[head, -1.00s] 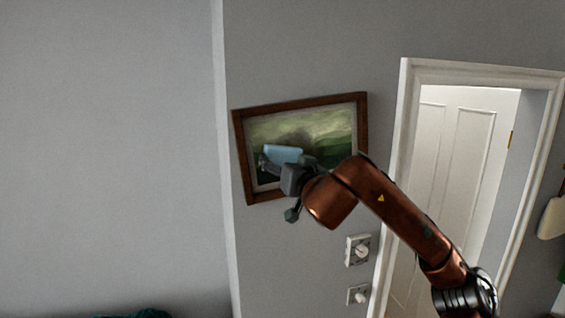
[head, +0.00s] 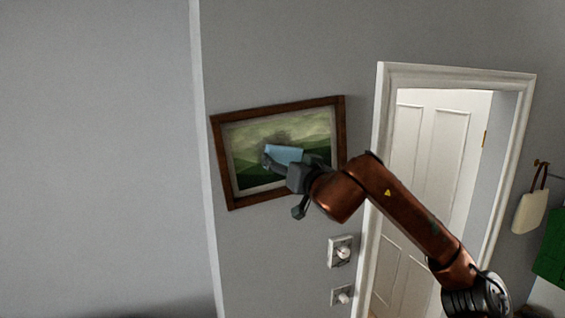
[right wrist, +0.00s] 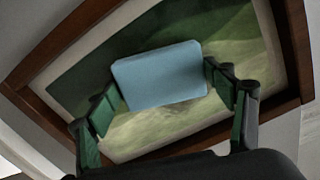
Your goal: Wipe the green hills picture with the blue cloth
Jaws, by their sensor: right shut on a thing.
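The green hills picture (head: 308,125) hangs on the grey wall in a brown wooden frame, slightly tilted in the head view. A grey smudge shows on it just above the cloth. The blue cloth (head: 284,153) is a flat, light blue pad in front of the middle of the picture. My right gripper (head: 281,161) is shut on the blue cloth. In the right wrist view the cloth (right wrist: 160,75) sits between the two green fingers, over the painted surface; I cannot tell whether it touches. My left gripper is not in view.
Two white wall fittings (head: 341,251) are below the picture on the right. A white door frame (head: 382,130) with a panelled door stands right of it. The wall left of the picture is bare.

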